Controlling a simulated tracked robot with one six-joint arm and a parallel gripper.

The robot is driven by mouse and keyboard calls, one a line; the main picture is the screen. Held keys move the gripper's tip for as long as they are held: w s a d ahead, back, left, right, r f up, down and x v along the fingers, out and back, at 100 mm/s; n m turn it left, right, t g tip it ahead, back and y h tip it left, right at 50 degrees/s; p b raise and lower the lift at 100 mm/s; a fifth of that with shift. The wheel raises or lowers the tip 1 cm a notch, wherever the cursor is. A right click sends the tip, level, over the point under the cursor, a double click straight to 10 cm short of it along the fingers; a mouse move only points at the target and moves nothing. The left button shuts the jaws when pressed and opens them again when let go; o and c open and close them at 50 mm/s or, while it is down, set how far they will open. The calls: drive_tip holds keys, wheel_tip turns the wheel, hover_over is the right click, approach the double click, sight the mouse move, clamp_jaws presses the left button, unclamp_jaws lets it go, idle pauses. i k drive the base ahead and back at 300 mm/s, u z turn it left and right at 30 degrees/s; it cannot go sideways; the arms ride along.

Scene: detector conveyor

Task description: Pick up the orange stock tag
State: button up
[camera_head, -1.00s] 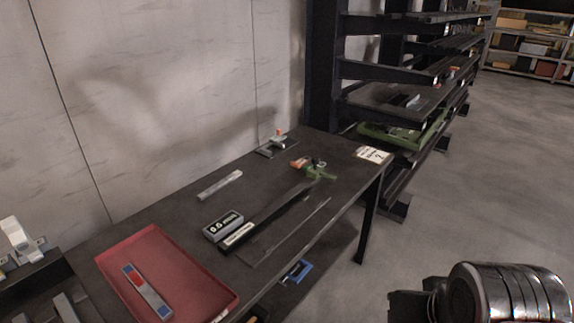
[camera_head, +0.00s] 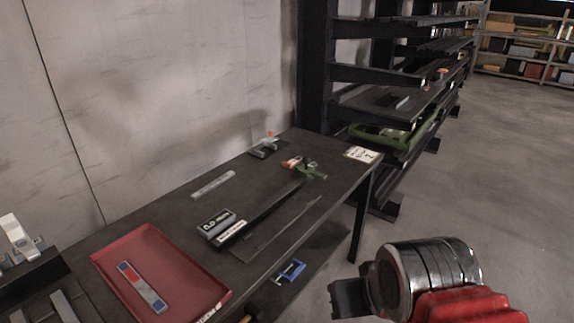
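A small orange-red piece (camera_head: 291,162) lies on the dark workbench (camera_head: 285,215), beside a green tool (camera_head: 313,172). Another small orange spot (camera_head: 270,134) sits on top of a grey item at the bench's back edge. Both are too small to tell which, if either, is the orange stock tag. A silver and red part of my arm (camera_head: 430,280) shows at the lower right, away from the bench, with a dark block at its left. I cannot make out gripper fingers in view.
A red tray (camera_head: 100,262) holds a grey bar with blue and red patches. A labelled grey box (camera_head: 216,222) and a long dark bar lie mid-bench. A white card (camera_head: 361,154) lies at the far right corner. Dark racks (camera_head: 318,80) stand behind; open floor is at right.

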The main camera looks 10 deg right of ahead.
sight(292, 163)
drive_tip(key=z, duration=0.05)
drive_tip(key=i, duration=1)
drive_tip(key=u, duration=0.05)
